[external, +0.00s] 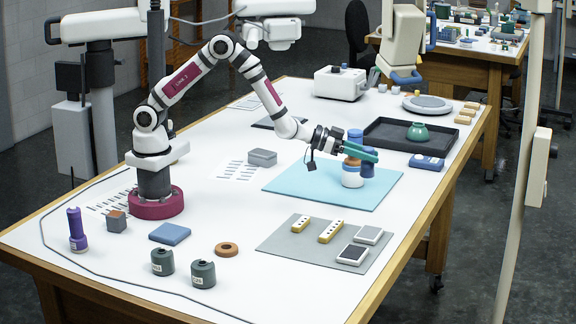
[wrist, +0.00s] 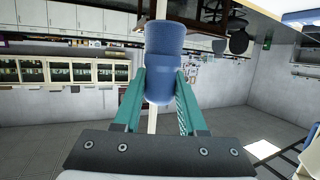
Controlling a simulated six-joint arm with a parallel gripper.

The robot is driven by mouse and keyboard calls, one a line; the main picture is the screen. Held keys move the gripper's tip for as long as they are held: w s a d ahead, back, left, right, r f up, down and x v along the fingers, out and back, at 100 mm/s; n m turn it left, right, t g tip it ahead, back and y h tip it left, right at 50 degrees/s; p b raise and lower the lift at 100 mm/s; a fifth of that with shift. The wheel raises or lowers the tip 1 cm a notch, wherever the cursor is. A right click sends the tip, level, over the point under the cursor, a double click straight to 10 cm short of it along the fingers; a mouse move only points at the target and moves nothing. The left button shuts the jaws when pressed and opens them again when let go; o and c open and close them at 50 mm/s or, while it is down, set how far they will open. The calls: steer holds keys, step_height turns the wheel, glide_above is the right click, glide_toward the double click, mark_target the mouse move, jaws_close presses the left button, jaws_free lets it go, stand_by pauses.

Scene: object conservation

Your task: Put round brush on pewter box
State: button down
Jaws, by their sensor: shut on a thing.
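My gripper (external: 362,152) is over the light-blue mat, its teal fingers shut on a blue, roughly cylindrical thing, likely the round brush (external: 355,136). In the wrist view the brush (wrist: 164,68) sits between the fingertips of my gripper (wrist: 160,88), with a wide end and a narrower middle. In the external view the fingers partly hide it. The pewter box (external: 262,157) is a low grey box on the white table, left of the mat and clear of my gripper. Its top looks bare.
A grey mat (external: 290,240) with small blocks lies in front. Table around the pewter box is mostly open.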

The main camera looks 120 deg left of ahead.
steer(key=s+a+r+n+g+y, duration=0.2)
steer(key=s+a+n+g+y, duration=0.15)
steer(key=s+a, duration=0.35)
steer(key=n+g+y, duration=0.6)
steer(key=n+g, duration=0.7)
steer(key=g, duration=0.1)
glide_above(262, 152)
step_height(262, 152, down, 7)
steer(key=shift+a+f, duration=0.1)
steer(key=shift+f, duration=2.1)
steer(key=shift+c, duration=2.3)
jaws_free()
steer(key=shift+f, duration=0.15)
